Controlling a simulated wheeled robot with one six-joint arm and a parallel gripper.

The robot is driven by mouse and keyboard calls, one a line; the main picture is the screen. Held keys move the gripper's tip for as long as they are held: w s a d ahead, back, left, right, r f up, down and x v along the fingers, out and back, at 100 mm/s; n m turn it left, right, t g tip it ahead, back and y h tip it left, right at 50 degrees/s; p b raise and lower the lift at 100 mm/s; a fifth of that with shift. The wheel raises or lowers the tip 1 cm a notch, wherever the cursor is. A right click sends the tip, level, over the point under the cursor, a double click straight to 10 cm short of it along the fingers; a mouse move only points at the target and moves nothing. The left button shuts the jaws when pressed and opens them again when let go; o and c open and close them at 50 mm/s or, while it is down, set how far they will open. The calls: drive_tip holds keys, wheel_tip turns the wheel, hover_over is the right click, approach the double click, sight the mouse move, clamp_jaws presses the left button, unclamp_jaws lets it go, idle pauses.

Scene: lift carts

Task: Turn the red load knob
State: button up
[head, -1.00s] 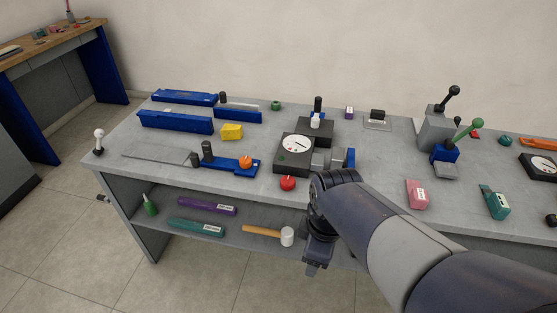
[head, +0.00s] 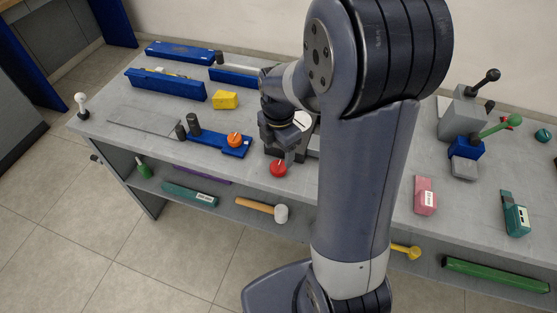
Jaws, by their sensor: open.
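The red knob (head: 278,168) sits at the front edge of the grey workbench (head: 335,185), in front of the dial box (head: 302,122). My gripper (head: 282,156) points down just above and behind the red knob in the head view. It is open with nothing seen between its fingers. The picture is too small to tell whether the fingertips touch the knob. My arm hides most of the dial box and the middle of the bench.
Left of the knob is a blue fixture with an orange knob (head: 235,140). A yellow block (head: 225,99) and blue bars (head: 165,84) lie behind it. A pink block (head: 425,196) and green-handled lever (head: 497,128) stand right. A mallet (head: 262,209) lies on the lower shelf.

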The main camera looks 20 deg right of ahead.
sight(279, 165)
wheel_tip(279, 165, down, 6)
drive_tip(key=shift+c, duration=0.3)
drive_tip(key=c, duration=0.9)
drive_tip(key=shift+c, duration=0.2)
